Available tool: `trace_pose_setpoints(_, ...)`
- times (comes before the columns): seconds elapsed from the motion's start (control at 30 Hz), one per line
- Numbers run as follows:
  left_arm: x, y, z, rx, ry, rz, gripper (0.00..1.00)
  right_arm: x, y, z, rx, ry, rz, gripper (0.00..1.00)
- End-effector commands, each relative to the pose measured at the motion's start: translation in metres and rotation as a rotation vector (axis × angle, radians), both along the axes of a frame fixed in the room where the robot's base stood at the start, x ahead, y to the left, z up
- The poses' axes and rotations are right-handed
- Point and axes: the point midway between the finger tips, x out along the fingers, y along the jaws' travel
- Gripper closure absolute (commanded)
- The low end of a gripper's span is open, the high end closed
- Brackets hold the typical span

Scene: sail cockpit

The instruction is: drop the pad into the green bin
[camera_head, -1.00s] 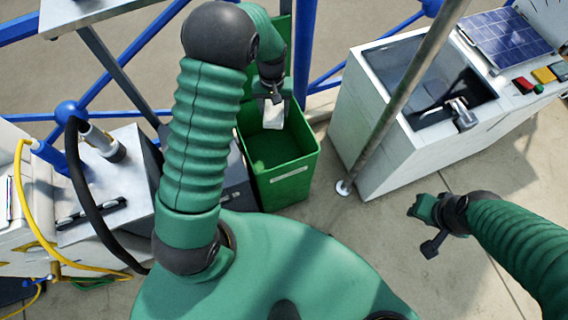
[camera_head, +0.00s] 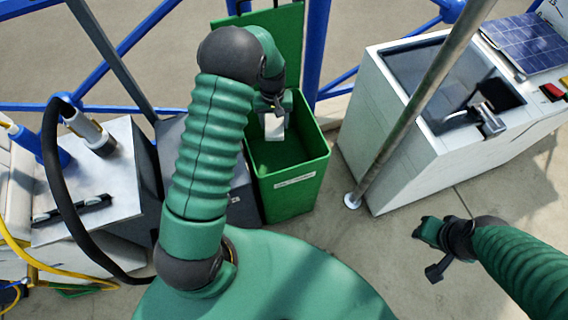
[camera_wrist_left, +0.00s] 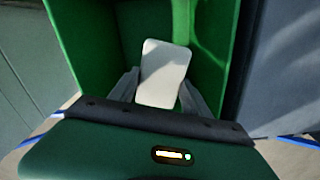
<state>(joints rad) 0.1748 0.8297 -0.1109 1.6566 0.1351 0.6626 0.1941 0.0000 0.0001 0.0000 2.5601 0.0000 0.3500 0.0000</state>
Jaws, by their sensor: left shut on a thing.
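The white pad (camera_head: 274,127) is held in my left gripper (camera_head: 270,106), which is shut on it. In the left wrist view the pad (camera_wrist_left: 163,73) stands out between the two grey fingers (camera_wrist_left: 157,92), with the green bin's inside (camera_wrist_left: 207,45) behind it. The green bin (camera_head: 290,192) stands on the floor with its lid raised at the back. The pad appears over the bin's opening, near its left side; its exact height above the rim is hard to tell. My right gripper (camera_head: 432,250) is empty, away from the bin over the floor; its fingers are too unclear to judge.
A white sink unit (camera_head: 390,150) with a solar panel (camera_head: 526,42) stands to the right, behind a slanted metal pole (camera_head: 420,95). A grey box with a black hose (camera_head: 60,205) stands left. Blue rails (camera_head: 318,45) run behind the bin.

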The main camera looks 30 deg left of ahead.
Motion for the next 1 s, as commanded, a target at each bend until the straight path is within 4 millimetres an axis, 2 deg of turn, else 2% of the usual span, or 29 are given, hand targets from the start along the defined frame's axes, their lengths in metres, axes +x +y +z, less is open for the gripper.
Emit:
trace_pose_setpoints(0.03, 0.000, 0.000, 0.001, 0.000, 0.000, 0.000, 0.82, 0.000, 0.000, 0.001, 0.000, 0.000, 0.000, 0.68)
trace_pose_setpoints(0.07, 0.000, 0.000, 0.001, 0.000, 0.000, 0.000, 0.43, 0.000, 0.000, 0.001, 0.000, 0.000, 0.000, 0.68)
trace_pose_setpoints(0.23, 0.000, 0.000, 0.001, 0.000, 0.000, 0.000, 0.21, 0.000, 0.000, 0.001, 0.000, 0.000, 0.000, 0.68)
trace_pose_setpoints(0.53, 0.000, 0.000, 0.001, 0.000, 0.000, 0.000, 0.19, 0.000, 0.000, 0.001, 0.000, 0.000, 0.000, 0.68)
trace_pose_setpoints(0.67, 0.001, 0.000, 0.014, 0.001, -0.001, 0.000, 0.19, 0.000, 0.000, 0.005, 0.000, 0.000, 0.000, 0.68)
trace_pose_setpoints(0.77, 0.001, 0.000, 0.037, 0.001, -0.003, -0.001, 0.19, 0.000, 0.000, 0.013, 0.000, 0.000, 0.000, 0.68)
trace_pose_setpoints(1.0, 0.002, 0.000, 0.109, 0.000, -0.004, -0.001, 0.19, 0.000, 0.000, 0.031, 0.000, 0.000, 0.000, 0.68)
